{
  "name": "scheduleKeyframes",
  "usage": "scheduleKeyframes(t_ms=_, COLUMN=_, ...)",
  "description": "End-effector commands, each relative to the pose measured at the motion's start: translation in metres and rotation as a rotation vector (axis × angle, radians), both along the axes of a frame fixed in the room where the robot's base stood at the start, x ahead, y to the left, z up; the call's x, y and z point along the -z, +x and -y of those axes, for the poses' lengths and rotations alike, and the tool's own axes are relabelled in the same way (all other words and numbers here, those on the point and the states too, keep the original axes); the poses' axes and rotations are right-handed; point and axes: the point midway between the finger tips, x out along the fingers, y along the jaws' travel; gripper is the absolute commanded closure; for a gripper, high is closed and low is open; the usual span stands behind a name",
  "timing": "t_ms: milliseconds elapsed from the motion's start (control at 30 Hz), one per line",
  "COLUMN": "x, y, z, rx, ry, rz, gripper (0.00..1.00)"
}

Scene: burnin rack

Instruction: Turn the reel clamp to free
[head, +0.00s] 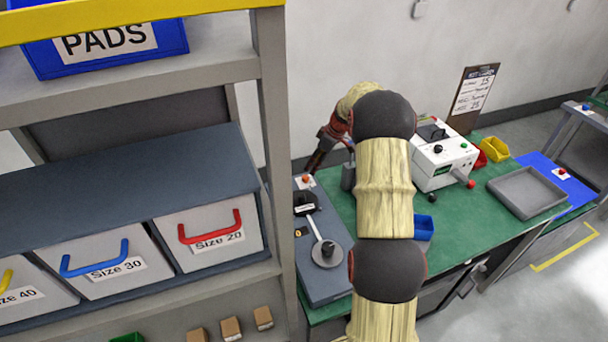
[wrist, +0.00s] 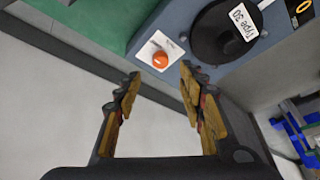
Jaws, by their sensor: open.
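A blue-grey bench unit (head: 325,272) stands at the left end of the green bench. On its far end is a round orange knob (wrist: 160,60) on a white plate with lettering too small to read; the knob also shows in the head view (head: 305,179). Beside it is a black reel (wrist: 215,38) labelled "Type 30". A pale arm with a grey disc (head: 327,253) lies on the unit's near part. I cannot tell for sure which part is the reel clamp. My gripper (wrist: 161,73) is open and empty, with the knob ahead between its fingertips, apart from them.
A white instrument box (head: 443,160), a grey tray (head: 527,192) and yellow (head: 495,149) and blue bins (head: 423,227) are on the bench. A tall shelf (head: 272,100) with labelled drawers stands at the left, close to the unit. My arm covers the bench middle.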

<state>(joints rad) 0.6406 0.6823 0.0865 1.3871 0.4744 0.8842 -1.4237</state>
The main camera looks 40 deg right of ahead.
Motion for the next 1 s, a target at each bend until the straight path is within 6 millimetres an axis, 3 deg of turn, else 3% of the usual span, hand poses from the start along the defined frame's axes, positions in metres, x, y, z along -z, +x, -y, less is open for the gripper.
scheduleKeyframes(t_ms=167, x=0.008, y=0.003, z=-0.002, rx=-0.035, ry=-0.012, rz=0.006, gripper=0.6)
scheduleKeyframes(t_ms=600, x=0.063, y=0.022, z=-0.014, rx=-0.032, ry=-0.012, rz=0.006, gripper=0.6)
scheduleKeyframes(t_ms=1000, x=0.071, y=0.025, z=-0.016, rx=-0.031, ry=-0.013, rz=0.006, gripper=0.6)
